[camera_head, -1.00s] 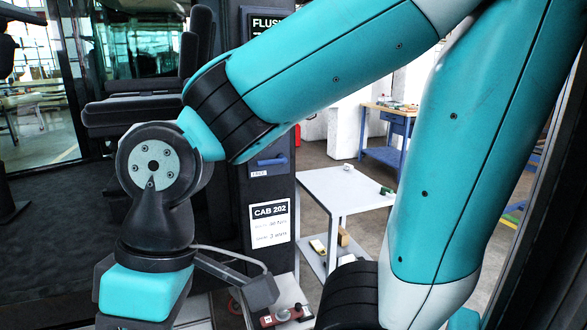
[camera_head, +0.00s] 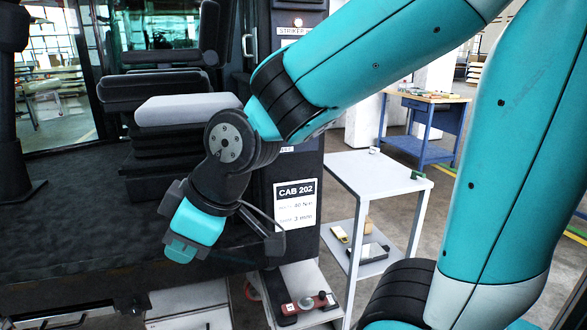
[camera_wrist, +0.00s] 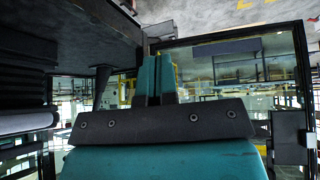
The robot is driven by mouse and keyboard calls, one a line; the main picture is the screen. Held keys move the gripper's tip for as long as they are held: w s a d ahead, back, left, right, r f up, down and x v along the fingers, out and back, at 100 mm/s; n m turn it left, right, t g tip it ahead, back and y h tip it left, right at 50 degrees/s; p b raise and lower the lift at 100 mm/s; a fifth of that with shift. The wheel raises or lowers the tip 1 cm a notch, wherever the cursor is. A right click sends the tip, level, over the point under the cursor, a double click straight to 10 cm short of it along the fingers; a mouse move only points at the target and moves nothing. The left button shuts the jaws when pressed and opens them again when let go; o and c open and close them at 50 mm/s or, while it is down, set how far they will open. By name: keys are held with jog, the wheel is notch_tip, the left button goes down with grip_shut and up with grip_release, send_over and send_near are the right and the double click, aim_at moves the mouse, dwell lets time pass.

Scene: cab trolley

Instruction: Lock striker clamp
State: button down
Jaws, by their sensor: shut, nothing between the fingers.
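A label reading "STRIKER" (camera_head: 296,30), partly cut off by my arm, is on the dark post at the top of the head view, with a small lit lamp (camera_head: 298,22) above it. I cannot make out the striker clamp itself; my arm covers much of the post below the label. In the wrist view my gripper (camera_wrist: 157,75) has its two teal fingers together, with nothing between them. It points at open space toward a glazed frame.
The "CAB 202" sheet (camera_head: 295,203) is on the lower post. A grey seat (camera_head: 185,108) stands behind my wrist on the dark cab floor (camera_head: 80,225). A white trolley (camera_head: 365,172) is right of the post. A red tool (camera_head: 318,303) lies low in front. A blue workbench (camera_head: 425,125) is farther back.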

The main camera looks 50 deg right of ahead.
jog(key=w+d+f+n+t+h+b, duration=0.25)
jog(key=w+d+b, duration=0.2)
jog(key=d, duration=0.25)
jog(key=w+d+f+n+t+h+b, duration=0.25)
jog(key=w+d+f+t+b, duration=0.2)
jog(key=d, duration=0.35)
jog(key=w+d+f+n+t+h+b, duration=0.1)
jog(key=w+d+f+t+h+b, duration=0.15)
jog(key=w+d+h+b, duration=0.35)
jog(key=s+d+n+t+h+b, duration=0.3)
jog(key=d+n+b, duration=0.2)
jog(key=d+n, duration=0.2)
jog(key=s+d+f+n+t+h+b, duration=0.1)
jog(key=s+d+n+t+h+b, duration=0.2)
jog(key=d+n+b, duration=0.3)
jog(key=shift+s+d+n, duration=0.6)
jog(key=shift+d+n, duration=0.5)
jog(key=shift+d, duration=0.15)
jog(key=shift+t, duration=0.25)
jog(key=s+r+p+x, duration=0.1)
jog(key=r+p+x, duration=0.1)
jog(key=p+x, duration=1)
jog(key=shift+w+a+r, duration=0.2)
jog(key=shift+a+r, duration=0.05)
jog(key=shift+r, duration=0.15)
